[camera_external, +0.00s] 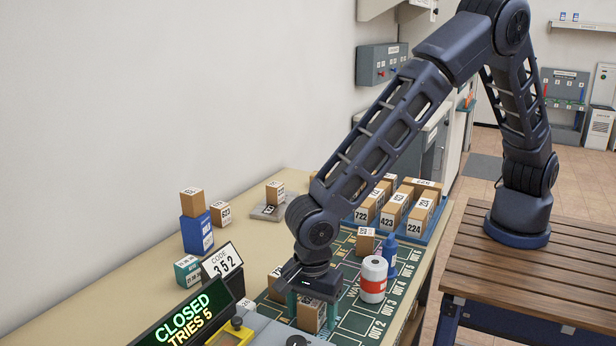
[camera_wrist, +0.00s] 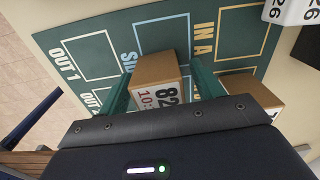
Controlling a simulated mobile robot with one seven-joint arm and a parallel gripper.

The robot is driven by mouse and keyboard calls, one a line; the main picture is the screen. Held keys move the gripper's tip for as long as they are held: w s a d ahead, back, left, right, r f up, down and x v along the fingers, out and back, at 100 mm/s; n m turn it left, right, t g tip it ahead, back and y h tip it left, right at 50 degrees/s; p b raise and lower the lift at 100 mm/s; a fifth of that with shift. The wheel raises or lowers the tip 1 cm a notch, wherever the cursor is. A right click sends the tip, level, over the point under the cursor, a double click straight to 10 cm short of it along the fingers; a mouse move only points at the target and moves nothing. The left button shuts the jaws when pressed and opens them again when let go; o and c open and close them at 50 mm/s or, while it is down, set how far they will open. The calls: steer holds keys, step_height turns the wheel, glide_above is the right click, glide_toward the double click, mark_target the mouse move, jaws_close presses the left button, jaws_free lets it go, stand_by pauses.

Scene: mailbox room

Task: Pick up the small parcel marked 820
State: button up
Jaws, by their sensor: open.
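A small brown parcel (camera_wrist: 157,80) sits between my two green fingers in the wrist view. Its white label shows "82" in black and "10" in red, and the rest of the label is hidden by my gripper body. In the external view the parcel (camera_external: 311,314) stands on the green marked mat (camera_external: 352,322), directly below my wrist. My gripper (camera_wrist: 160,88) is open and points down, with one finger on each side of the parcel. In the external view my gripper (camera_external: 311,309) straddles it. I cannot tell whether the fingers touch it.
A white and red roll (camera_external: 373,280) and a blue bottle (camera_external: 389,252) stand right of my gripper. Another parcel (camera_wrist: 250,91) is close by in the wrist view. A blue tray (camera_external: 437,233) holds several numbered parcels behind. A code sign (camera_external: 224,262) and a "CLOSED" display (camera_external: 187,318) are left.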

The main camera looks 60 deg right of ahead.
steer(key=shift+f, duration=0.15)
steer(key=shift+c, duration=0.5)
steer(key=c, duration=1)
